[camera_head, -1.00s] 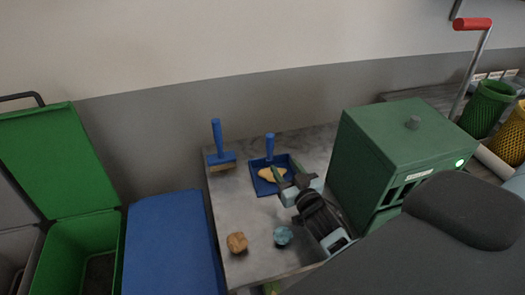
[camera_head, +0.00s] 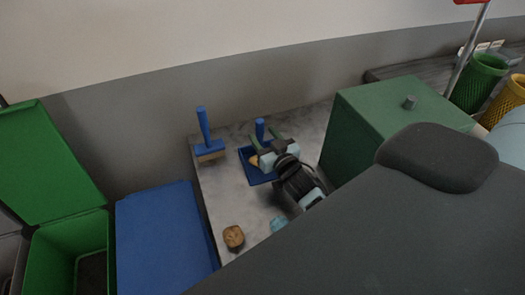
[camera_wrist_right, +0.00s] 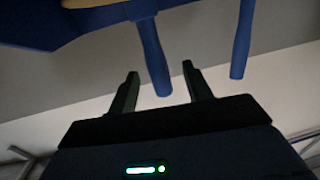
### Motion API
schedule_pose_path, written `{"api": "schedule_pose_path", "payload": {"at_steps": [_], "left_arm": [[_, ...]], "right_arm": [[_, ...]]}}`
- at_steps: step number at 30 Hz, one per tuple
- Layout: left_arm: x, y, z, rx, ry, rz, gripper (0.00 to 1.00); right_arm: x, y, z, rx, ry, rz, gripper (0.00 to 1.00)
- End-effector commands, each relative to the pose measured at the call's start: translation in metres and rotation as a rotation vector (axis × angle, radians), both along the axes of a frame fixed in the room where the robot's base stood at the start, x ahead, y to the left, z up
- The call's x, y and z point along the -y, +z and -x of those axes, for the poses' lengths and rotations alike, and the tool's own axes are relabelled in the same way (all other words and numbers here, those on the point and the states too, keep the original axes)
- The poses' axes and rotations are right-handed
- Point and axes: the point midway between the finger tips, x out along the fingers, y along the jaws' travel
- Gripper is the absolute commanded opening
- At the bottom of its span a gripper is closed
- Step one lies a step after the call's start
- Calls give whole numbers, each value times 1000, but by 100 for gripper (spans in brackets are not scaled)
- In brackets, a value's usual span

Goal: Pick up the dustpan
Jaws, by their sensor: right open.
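The blue dustpan (camera_head: 249,170) lies on the grey table with its handle (camera_head: 260,128) sticking up at the back. Something yellowish lies in its pan. My right gripper (camera_head: 264,146) is open over the dustpan, close to the handle, and hides part of the pan. In the right wrist view, the blue dustpan handle (camera_wrist_right: 152,55) shows with its end between the two open fingers (camera_wrist_right: 161,82). No clear contact shows. My left gripper is not in view.
A blue brush (camera_head: 204,130) stands left of the dustpan; its handle shows in the wrist view (camera_wrist_right: 243,40). A brown lump (camera_head: 233,236) and a light-blue object (camera_head: 279,224) lie near the front. A green box (camera_head: 390,115) stands right. A blue-lidded bin (camera_head: 165,240) is left.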

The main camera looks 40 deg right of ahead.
Motion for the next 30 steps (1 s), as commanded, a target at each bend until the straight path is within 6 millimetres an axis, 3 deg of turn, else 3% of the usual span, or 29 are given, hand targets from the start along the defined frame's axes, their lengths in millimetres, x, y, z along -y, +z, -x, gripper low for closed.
{"api": "schedule_pose_path", "payload": {"at_steps": [9, 13, 23, 30], "left_arm": [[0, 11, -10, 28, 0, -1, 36], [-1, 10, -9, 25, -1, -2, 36], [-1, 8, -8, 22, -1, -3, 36], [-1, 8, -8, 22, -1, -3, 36]], "right_arm": [[6, 11, -32, 6, -1, 3, 50], [8, 6, -45, 0, -1, 0, 50], [8, 6, -51, 0, 0, 1, 50], [8, 6, -51, 0, 0, 1, 21]]}}
